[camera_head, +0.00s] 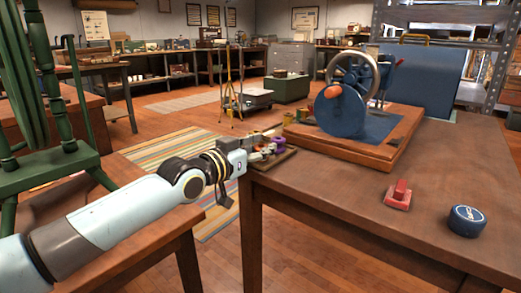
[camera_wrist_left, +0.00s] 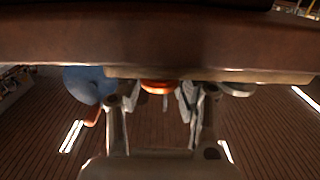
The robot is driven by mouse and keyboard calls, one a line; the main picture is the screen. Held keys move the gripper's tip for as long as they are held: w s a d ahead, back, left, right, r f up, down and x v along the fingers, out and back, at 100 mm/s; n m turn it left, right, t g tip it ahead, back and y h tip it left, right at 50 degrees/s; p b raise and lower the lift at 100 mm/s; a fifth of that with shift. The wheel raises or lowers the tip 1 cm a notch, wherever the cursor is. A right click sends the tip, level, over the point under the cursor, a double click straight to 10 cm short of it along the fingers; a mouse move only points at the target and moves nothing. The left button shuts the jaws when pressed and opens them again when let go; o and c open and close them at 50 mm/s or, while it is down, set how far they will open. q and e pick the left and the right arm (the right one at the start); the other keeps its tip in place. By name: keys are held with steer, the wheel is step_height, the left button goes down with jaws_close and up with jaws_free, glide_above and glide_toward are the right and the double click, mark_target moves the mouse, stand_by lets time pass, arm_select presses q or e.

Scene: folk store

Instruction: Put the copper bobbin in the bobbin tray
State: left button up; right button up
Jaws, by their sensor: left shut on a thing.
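The bobbin tray (camera_head: 284,158) is a low wooden tray at the near left corner of the right-hand table. Several small bobbins, one of them purple (camera_head: 277,143), are on it. My left gripper (camera_head: 258,147) reaches in from the left at the tray, level with its left side. In the left wrist view, my left gripper (camera_wrist_left: 158,102) is shut on an orange-copper piece, apparently the copper bobbin (camera_wrist_left: 158,86), between its fingers. My right gripper is not in view.
A winding machine with a blue disc (camera_head: 340,110) and a flywheel stands on a wooden board (camera_head: 378,151) right behind the tray. A red block (camera_head: 398,195) and a dark blue round tin (camera_head: 467,220) sit farther right. The table's front middle is clear.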

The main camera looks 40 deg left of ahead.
arm_select(q)
steer(key=shift+f, duration=0.15)
steer(key=o, duration=1.1)
